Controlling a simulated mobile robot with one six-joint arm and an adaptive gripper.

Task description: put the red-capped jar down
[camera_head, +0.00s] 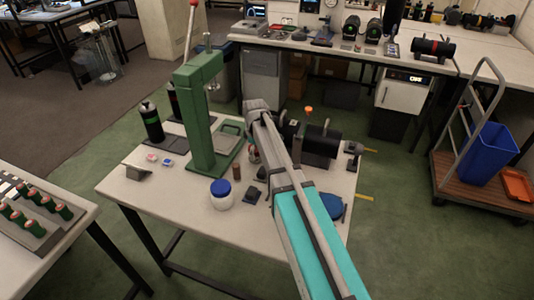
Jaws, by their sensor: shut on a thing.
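My teal and grey arm reaches from the bottom right over the table, and my gripper (252,141) points down beside the green press, mostly hidden by my own arm. It is shut on a small jar with red on it, the red-capped jar (253,154), which shows only in part, low over the table top just right of the press base. I cannot tell whether the jar touches the table. The white table (180,212) carries the press and several small things.
The green press (202,115) stands close left of my gripper. A blue-lidded white jar (222,195), a brown cylinder (237,173) and a black bottle (152,122) stand nearby. A black motor-like unit (320,143) is to the right. The front left of the table is clear.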

